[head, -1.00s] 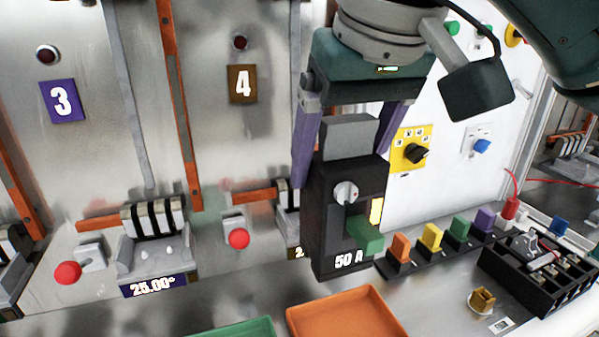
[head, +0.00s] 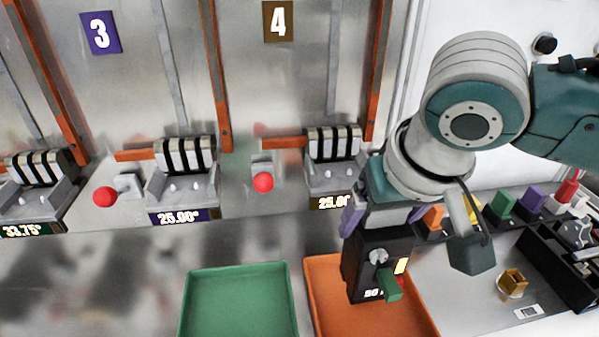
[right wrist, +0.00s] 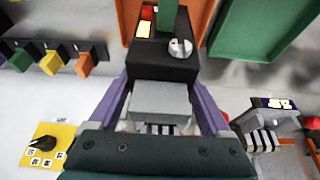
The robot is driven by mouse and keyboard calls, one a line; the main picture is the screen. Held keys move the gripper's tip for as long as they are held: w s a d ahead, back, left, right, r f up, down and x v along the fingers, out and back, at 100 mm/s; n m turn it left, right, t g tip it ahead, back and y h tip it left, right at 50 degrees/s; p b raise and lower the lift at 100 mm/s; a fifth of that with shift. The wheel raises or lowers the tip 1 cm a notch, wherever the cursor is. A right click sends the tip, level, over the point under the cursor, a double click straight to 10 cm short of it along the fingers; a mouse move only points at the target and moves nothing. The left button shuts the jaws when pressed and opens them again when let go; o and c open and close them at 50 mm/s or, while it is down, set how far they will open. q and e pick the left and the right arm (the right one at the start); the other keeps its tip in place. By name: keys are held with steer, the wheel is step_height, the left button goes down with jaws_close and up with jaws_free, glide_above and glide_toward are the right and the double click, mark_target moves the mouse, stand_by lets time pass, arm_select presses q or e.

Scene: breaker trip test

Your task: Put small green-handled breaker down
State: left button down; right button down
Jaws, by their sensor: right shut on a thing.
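The small green-handled breaker (head: 367,262) is a black block with a grey knob, a yellow label and a green handle. My right gripper (head: 380,222) is shut on its upper part and holds it upright over the orange tray (head: 322,292). I cannot tell whether its base touches the tray floor. In the right wrist view the breaker (right wrist: 160,68) sits between the purple fingers of my right gripper (right wrist: 160,100), with the orange tray (right wrist: 130,15) beyond it. My left gripper is not in view.
A green tray (head: 240,300) lies left of the orange one and looks empty. Panel bays with red knobs (head: 263,183) and striped clamps (head: 333,145) stand behind. A row of coloured handles (head: 503,203), a brass piece (head: 513,282) and a black divided box (head: 560,275) are at right.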

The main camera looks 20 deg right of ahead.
steer(key=shift+f, duration=2)
steer(key=shift+f, duration=0.2)
jaws_free()
steer(key=shift+r, duration=0.1)
